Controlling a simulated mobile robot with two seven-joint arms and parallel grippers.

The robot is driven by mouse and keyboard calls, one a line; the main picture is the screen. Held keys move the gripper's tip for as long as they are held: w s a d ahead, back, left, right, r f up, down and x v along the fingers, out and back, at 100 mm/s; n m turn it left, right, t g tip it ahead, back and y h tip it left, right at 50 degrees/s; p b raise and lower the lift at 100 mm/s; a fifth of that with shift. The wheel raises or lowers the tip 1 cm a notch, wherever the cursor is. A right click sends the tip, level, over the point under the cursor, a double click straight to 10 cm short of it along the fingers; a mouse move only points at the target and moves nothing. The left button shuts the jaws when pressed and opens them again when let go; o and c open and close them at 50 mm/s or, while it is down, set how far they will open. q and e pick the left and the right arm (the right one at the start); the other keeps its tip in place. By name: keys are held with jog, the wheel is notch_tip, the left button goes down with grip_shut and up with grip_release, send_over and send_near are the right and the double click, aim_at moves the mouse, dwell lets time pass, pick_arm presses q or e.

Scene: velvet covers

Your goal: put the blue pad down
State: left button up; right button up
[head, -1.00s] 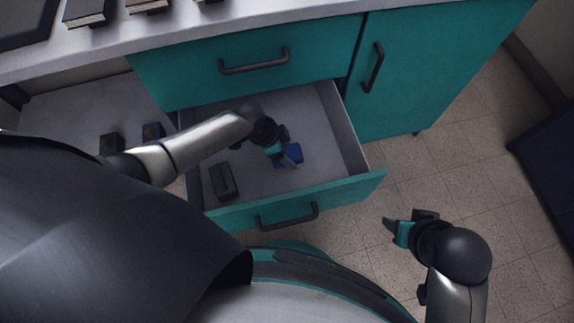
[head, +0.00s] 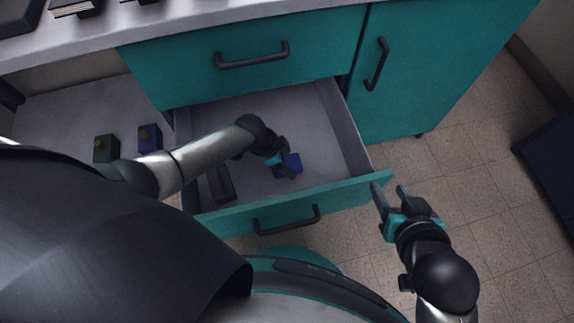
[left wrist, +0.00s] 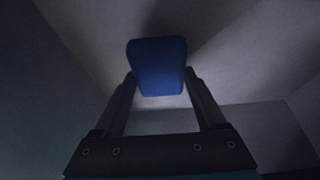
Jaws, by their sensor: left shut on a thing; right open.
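The blue pad (head: 291,163) is in the open lower drawer (head: 322,113), over the right half of its floor. My left gripper (head: 284,168) reaches down into the drawer and is shut on the pad. In the left wrist view the blue pad (left wrist: 158,66) sits between the two fingertips of my left gripper (left wrist: 161,84). I cannot tell whether the pad touches the drawer floor. My right gripper (head: 388,196) is open and empty, beside the right end of the drawer front.
A dark block (head: 221,184) lies at the left in the drawer, partly behind my left arm. A dark green box (head: 106,149) and a dark blue box (head: 150,139) stand on the surface left of the drawer. The closed teal upper drawer (head: 190,75) overhangs the back.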

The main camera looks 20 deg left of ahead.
pick_arm(q)
jog(key=shift+f+b, duration=0.45)
jog(key=shift+f, duration=0.65)
pick_arm(e)
jog(key=shift+w+a+r+t+y, duration=0.15)
jog(key=shift+w+a+t+y, duration=0.1)
jog(key=shift+a+t, duration=0.25)
jog(key=shift+w+a+r+t+y, duration=0.1)
jog(key=shift+w+a+t+y, duration=0.05)
jog(key=shift+a+t+y, duration=0.25)
jog(key=shift+w+a+r+t+y, duration=0.2)
jog(key=shift+a+t, duration=0.2)
jog(key=shift+a, duration=0.15)
pick_arm(q)
jog(key=shift+f, duration=0.1)
pick_arm(e)
jog(key=shift+a+f, duration=0.1)
pick_arm(q)
jog(key=shift+f+b, duration=0.1)
jog(key=shift+b, duration=0.2)
jog(key=o, duration=1.3)
jog(key=shift+c, duration=0.2)
pick_arm(e)
jog(key=shift+a, duration=0.1)
